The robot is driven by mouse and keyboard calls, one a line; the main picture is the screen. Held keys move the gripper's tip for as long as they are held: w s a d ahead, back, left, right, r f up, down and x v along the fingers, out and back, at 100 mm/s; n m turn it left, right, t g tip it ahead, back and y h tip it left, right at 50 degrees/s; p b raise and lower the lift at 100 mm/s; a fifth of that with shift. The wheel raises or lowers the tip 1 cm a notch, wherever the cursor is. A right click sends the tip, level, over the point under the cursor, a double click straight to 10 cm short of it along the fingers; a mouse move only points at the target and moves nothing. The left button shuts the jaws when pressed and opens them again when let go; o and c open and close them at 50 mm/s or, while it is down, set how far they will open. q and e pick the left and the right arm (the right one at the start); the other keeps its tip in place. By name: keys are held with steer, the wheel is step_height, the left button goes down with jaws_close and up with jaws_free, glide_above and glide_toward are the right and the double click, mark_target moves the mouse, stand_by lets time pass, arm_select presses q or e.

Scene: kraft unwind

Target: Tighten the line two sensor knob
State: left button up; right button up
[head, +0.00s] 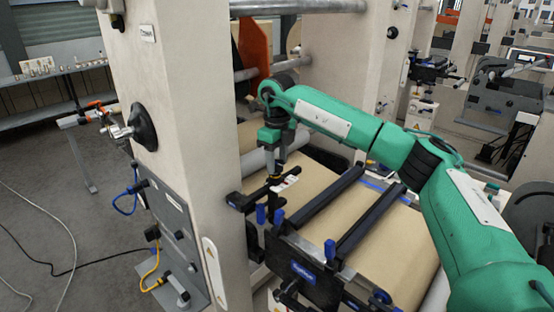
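My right arm is green and comes in from the right edge. Its wrist bends down over the kraft web, and my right gripper (276,178) points down at the black sensor bracket (247,198) beside the pale column. Small blue knobs stand just below the gripper, one blue knob (261,213) on the left and another blue knob (278,216) on the right. The fingers are small and dark against the dark bracket, so I cannot tell whether they touch a knob or are open or shut. Which knob belongs to line two is not readable. My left gripper is not in view.
The brown kraft web (335,215) runs under two black crossbars (320,197). A pale machine column (185,110) stands left of the gripper, with a grey connector panel (170,225) and cables. A shelf (55,75) is at far left. Open floor lies at lower left.

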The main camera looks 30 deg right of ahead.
steer(key=shift+f+n+b, duration=0.1)
steer(key=shift+n+b, duration=0.45)
steer(key=shift+n, duration=0.05)
steer(key=shift+n+b, duration=0.35)
steer(key=shift+n, duration=0.75)
steer(key=o, duration=1)
steer(key=shift+w, duration=0.1)
steer(key=shift+d+r, duration=0.1)
steer(key=shift+r, duration=0.15)
